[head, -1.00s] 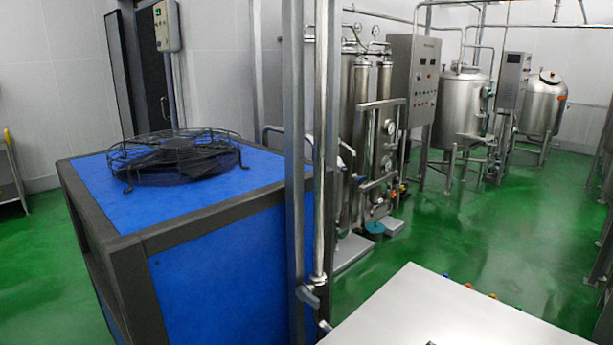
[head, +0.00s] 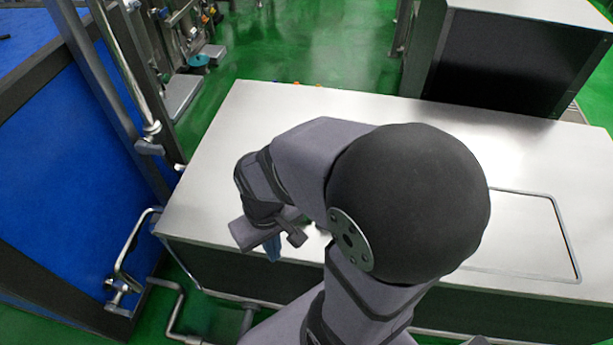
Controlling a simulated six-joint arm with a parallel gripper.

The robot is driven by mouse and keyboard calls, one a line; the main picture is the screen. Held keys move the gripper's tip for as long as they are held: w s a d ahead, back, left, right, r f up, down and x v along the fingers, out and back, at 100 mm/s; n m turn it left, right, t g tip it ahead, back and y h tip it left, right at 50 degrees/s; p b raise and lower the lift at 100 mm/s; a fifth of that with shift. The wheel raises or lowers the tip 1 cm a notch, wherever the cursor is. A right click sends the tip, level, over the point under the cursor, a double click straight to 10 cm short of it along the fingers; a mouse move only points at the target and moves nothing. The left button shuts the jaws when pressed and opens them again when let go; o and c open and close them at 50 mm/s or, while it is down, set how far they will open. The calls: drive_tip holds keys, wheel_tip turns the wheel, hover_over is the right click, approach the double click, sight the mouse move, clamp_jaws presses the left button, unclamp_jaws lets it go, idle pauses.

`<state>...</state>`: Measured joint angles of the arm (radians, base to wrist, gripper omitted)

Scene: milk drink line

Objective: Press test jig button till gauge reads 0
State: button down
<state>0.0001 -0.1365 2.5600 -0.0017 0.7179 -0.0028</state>
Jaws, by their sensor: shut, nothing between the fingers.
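My gripper (head: 273,248) is over the left front part of the steel worktop (head: 215,200), pointing down near its front edge. Its blue fingers are together, with nothing seen between them. My grey arm and its large black joint cover the middle of the worktop. Small dark and green bits show beside the wrist, too hidden to identify. I cannot make out the test jig, its button or the gauge.
A blue machine with a dark frame (head: 40,140) stands left, with a steel post (head: 130,75) and pipes beside the worktop. A dark-sided cabinet (head: 500,60) stands behind. A rectangular outlined panel (head: 577,262) lies at right.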

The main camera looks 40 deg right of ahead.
drive_tip(key=shift+f, duration=0.1)
idle(0.6)
wheel_tip(320, 180, down, 23)
drive_tip(key=b, duration=2.3)
drive_tip(key=shift+f+b, duration=0.2)
drive_tip(key=shift+b, duration=0.1)
drive_tip(key=c, duration=2.5)
unclamp_jaws()
